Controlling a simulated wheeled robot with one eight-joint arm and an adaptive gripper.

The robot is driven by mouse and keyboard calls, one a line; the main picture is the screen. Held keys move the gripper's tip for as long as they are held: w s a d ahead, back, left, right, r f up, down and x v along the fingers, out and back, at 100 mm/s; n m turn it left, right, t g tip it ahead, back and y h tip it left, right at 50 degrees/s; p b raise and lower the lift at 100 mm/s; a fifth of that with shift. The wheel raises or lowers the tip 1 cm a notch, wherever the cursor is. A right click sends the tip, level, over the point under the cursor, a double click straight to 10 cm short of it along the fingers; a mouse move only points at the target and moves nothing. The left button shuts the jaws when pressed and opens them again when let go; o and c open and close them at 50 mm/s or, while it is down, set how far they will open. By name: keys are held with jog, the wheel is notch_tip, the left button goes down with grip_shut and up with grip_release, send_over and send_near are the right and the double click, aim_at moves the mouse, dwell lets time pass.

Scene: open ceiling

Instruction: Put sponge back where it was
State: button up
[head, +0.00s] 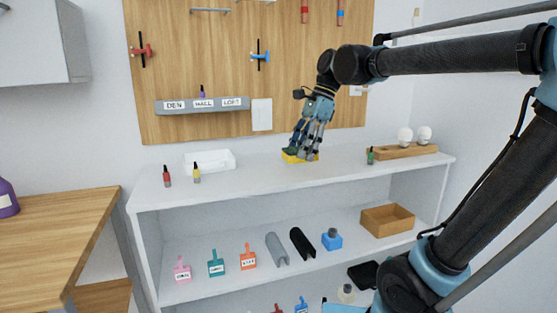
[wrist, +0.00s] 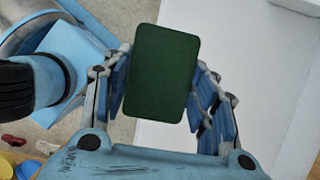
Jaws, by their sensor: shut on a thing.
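The sponge (head: 300,157) is a yellow block with a dark green top face. In the wrist view its green face (wrist: 162,72) lies between the two sets of fingers. My gripper (head: 307,153) is shut on the sponge, with fingers on both of its sides. In the head view they appear over the middle of the white shelf unit's top (head: 250,185). I cannot tell whether the sponge touches that top. The fingers hide part of the sponge in the head view.
A white tray (head: 209,161) and red and yellow bottles (head: 167,176) stand left on the top. A green bottle (head: 370,156) and a wooden holder with white bulbs (head: 404,151) stand right. A wooden pegboard (head: 240,60) is behind. Lower shelves hold several tools and an open box (head: 387,220).

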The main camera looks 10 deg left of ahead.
jog(key=shift+w, duration=0.25)
jog(key=shift+a, duration=0.15)
jog(key=shift+w+a, duration=0.1)
jog(key=shift+w, duration=0.05)
jog(key=w+a, duration=0.3)
jog(key=w, duration=0.2)
jog(key=w+a+f, duration=0.1)
jog(key=w+a, duration=0.2)
jog(key=w, duration=0.2)
jog(key=w+a+f, duration=0.1)
jog(key=w+a, duration=0.3)
jog(key=w, duration=0.2)
jog(key=shift+w, duration=0.1)
jog(key=shift+w+f, duration=0.15)
jog(key=shift+f, duration=2.35)
